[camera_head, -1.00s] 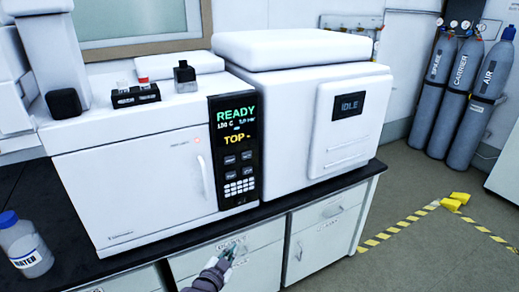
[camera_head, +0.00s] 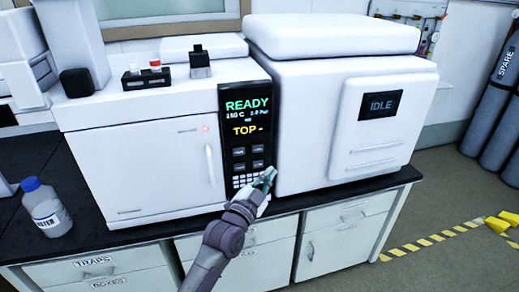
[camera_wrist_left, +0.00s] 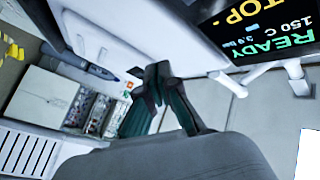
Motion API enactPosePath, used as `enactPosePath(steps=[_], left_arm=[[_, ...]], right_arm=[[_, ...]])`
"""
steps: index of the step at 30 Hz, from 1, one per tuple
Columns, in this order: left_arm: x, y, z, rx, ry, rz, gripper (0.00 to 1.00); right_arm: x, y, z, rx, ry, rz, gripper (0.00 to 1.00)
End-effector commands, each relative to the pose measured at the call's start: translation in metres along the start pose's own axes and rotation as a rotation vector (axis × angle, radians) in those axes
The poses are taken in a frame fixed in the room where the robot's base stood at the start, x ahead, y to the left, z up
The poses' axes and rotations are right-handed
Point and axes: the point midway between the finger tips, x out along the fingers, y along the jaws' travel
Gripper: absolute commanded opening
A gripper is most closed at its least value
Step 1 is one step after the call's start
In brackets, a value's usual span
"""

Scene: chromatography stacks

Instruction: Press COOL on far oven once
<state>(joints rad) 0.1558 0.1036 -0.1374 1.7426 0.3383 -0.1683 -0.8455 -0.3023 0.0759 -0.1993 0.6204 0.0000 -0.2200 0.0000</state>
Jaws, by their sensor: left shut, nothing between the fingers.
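The white oven (camera_head: 140,165) stands on the bench with a closed front door. Its dark control panel (camera_head: 243,120) reads READY, 150 C and TOP. Several small buttons (camera_head: 248,163) and a keypad sit below the display; I cannot read which one is COOL. My left gripper (camera_head: 268,175) is shut and empty, in front of the panel's lower right edge, overlapping the keypad's side. I cannot tell whether it touches. In the left wrist view the shut fingers (camera_wrist_left: 156,75) show with the tilted display (camera_wrist_left: 265,25) at upper right. My right gripper is not in view.
A white unit (camera_head: 360,110) reading IDLE stands directly right of the panel. A water bottle (camera_head: 46,207) stands at the bench's left. A vial rack (camera_head: 146,78) sits on the oven top. Grey gas cylinders (camera_head: 495,110) stand at the far right.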

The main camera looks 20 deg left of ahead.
Motion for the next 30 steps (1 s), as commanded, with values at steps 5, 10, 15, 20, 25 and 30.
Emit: enactPosePath(steps=[5,10,15,20,25,30], left_arm=[[0.004,-0.002,0.004,0.001,0.0,0.0,0.0],[0.016,-0.01,0.016,0.004,0.0,-0.001,0.0],[0.034,-0.022,0.029,0.003,0.0,-0.001,0.0],[0.048,-0.033,0.038,0.003,0.001,0.0,0.0],[0.058,-0.04,0.044,0.002,0.0,0.001,0.0],[0.061,-0.044,0.045,0.0,0.0,0.001,0.0]], right_arm=[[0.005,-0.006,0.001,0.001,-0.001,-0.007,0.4],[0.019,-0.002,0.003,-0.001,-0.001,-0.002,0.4],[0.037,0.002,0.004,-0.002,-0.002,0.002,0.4],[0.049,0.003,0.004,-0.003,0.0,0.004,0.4],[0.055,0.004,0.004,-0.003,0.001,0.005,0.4],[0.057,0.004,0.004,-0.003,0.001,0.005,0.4]])
